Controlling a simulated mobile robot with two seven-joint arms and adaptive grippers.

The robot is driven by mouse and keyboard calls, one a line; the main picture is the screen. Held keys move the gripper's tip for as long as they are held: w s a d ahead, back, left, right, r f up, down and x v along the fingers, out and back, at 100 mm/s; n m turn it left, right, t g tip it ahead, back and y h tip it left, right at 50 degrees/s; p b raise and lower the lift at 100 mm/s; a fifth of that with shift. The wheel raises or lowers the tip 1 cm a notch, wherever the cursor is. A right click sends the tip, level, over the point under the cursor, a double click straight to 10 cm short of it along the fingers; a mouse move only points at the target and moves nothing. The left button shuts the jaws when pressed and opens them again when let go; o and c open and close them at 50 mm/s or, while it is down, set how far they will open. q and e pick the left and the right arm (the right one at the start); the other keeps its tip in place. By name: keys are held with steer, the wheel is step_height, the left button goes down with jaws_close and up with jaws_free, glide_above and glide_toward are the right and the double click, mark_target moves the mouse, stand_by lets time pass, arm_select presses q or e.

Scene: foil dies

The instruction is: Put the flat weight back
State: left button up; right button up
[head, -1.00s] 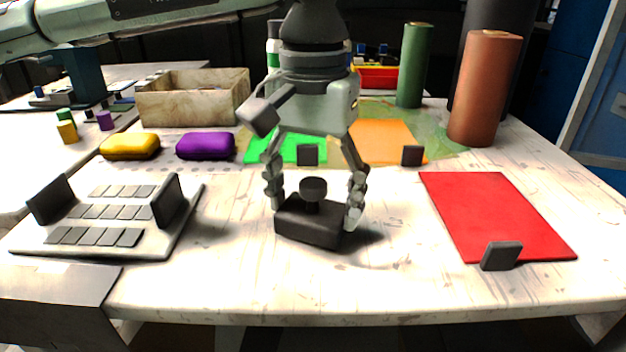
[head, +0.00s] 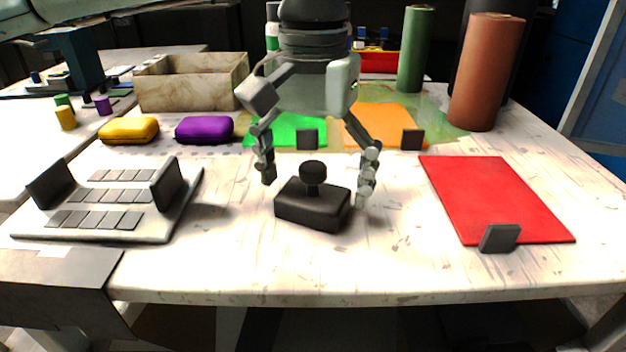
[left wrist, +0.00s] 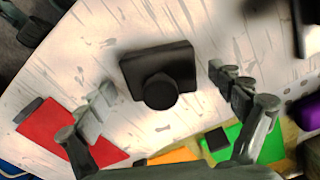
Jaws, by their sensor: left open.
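The flat weight (head: 312,207) is a dark block with a round knob on top. It sits on the white table, near the middle of the head view. It also shows in the left wrist view (left wrist: 160,70), with its knob toward the camera. My left gripper (head: 315,192) comes from above and is open, with one finger on either side of the weight. In the left wrist view there is a clear gap between each finger and the weight. My right gripper is not in view.
A red sheet (head: 495,195) with a small dark block (head: 500,238) lies at right. A grey tray of small plates (head: 90,225) is at left. Yellow (head: 128,130) and purple (head: 204,129) pads, a box (head: 190,90) and upright rolls (head: 485,75) stand behind. The front table is clear.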

mark_target(313, 166)
arm_select(q)
step_height(313, 166, up, 12)
steer(key=shift+f, duration=0.2)
steer(key=shift+r, duration=0.2)
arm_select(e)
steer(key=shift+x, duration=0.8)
